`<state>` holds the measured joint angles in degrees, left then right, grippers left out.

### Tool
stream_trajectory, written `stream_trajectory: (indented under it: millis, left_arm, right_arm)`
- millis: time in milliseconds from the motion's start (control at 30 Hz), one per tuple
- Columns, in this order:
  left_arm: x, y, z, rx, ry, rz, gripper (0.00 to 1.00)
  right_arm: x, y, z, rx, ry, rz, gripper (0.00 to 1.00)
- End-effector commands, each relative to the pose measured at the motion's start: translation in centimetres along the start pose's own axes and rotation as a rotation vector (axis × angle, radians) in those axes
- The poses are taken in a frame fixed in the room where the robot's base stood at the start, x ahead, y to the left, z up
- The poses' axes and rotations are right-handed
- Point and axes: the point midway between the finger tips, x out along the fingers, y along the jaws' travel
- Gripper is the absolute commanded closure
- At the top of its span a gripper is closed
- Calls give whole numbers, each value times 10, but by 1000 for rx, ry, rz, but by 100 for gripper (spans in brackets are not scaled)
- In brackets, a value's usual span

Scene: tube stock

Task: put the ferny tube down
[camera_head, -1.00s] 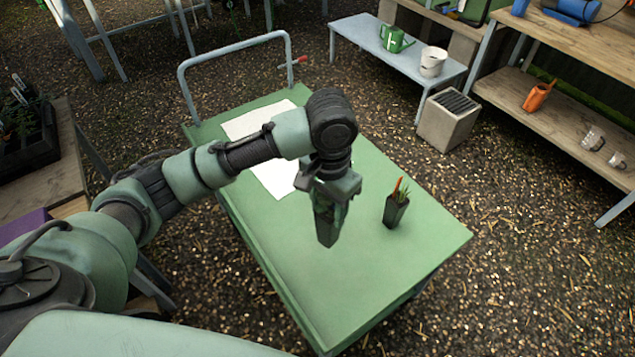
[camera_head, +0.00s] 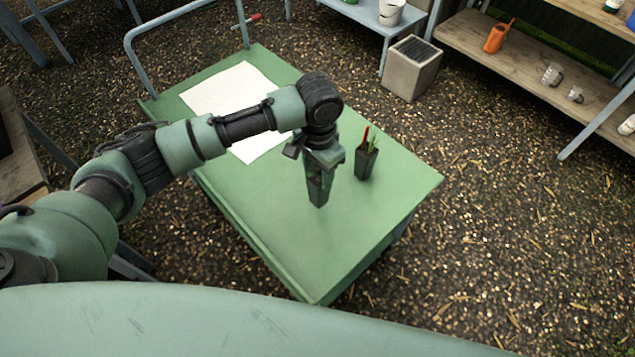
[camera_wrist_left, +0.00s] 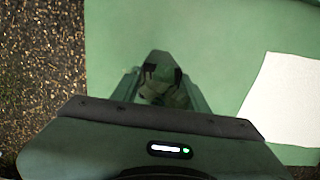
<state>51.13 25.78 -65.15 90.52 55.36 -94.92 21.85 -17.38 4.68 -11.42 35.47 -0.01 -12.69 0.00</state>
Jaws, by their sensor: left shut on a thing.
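My left gripper (camera_head: 318,163) is shut on a dark tapered tube (camera_head: 319,190), which hangs upright over the green cart top (camera_head: 270,240). I cannot tell whether the tube's foot touches the top. In the left wrist view the held tube (camera_wrist_left: 163,82) shows between the fingers with green foliage in it, partly hidden by the gripper body. A second dark tube (camera_head: 366,164) with a red label and thin green leaves stands upright on the cart, right of the gripper and apart from it. My right gripper is not in view.
A white sheet (camera_head: 228,92) lies on the cart's far left part. The cart's near and right parts are clear. A grey handle rail (camera_head: 130,60) rises at the far end. A stone-coloured box (camera_head: 410,72) and a wooden shelf (camera_head: 520,75) stand beyond.

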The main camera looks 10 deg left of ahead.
Motion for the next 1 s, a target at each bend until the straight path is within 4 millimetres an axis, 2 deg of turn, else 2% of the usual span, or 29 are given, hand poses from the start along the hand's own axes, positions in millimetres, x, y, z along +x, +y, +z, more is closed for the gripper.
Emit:
stream_trajectory:
  millis: [167,433,833,867,933,1000]
  left_arm:
    - [16,0,-1,0,1,0,100]
    - [52,1,0,0,1,1,100]
    - [58,0,0,0,1,0,100]
    - [59,0,0,0,1,0,53]
    - [59,0,0,0,1,0,34]
    - [59,0,0,0,1,0,34]
  right_arm:
    - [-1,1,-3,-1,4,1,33]
    - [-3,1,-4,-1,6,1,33]
    - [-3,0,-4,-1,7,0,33]
    - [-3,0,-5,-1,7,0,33]
    - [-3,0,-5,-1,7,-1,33]
    - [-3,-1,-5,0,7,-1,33]
